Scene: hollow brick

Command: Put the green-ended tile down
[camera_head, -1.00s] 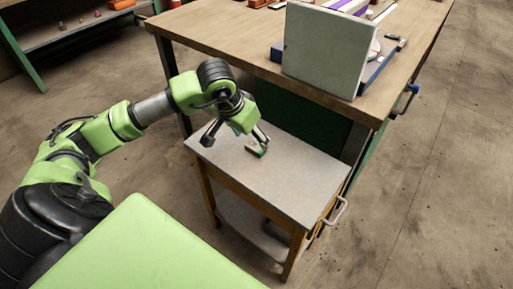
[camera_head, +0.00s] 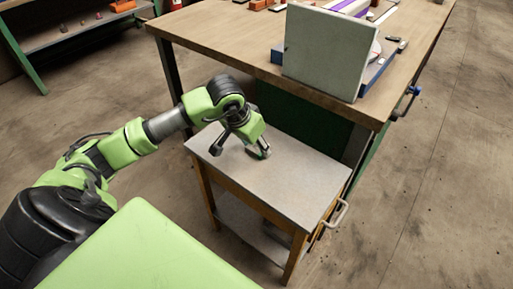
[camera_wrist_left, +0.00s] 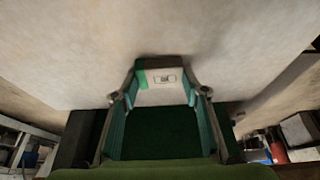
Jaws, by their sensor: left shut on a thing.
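The green-ended tile (camera_wrist_left: 164,77) sits between the fingertips of my left gripper (camera_wrist_left: 160,97) in the left wrist view. It is pale with a green band at its left end and a small dark printed mark on its face. In the head view my left gripper (camera_head: 257,153) is low over the grey top of a small wooden cart (camera_head: 295,180), near its back edge. The tile is mostly hidden there by the fingers. I cannot tell whether it touches the cart top. My right gripper is not in view.
The cart top is bare to the right and front. A large workbench (camera_head: 200,30) stands behind it, with an upright grey panel (camera_head: 322,52) and a blue tray (camera_head: 375,72) near its front edge. A handle (camera_head: 337,213) sticks out at the cart's right end.

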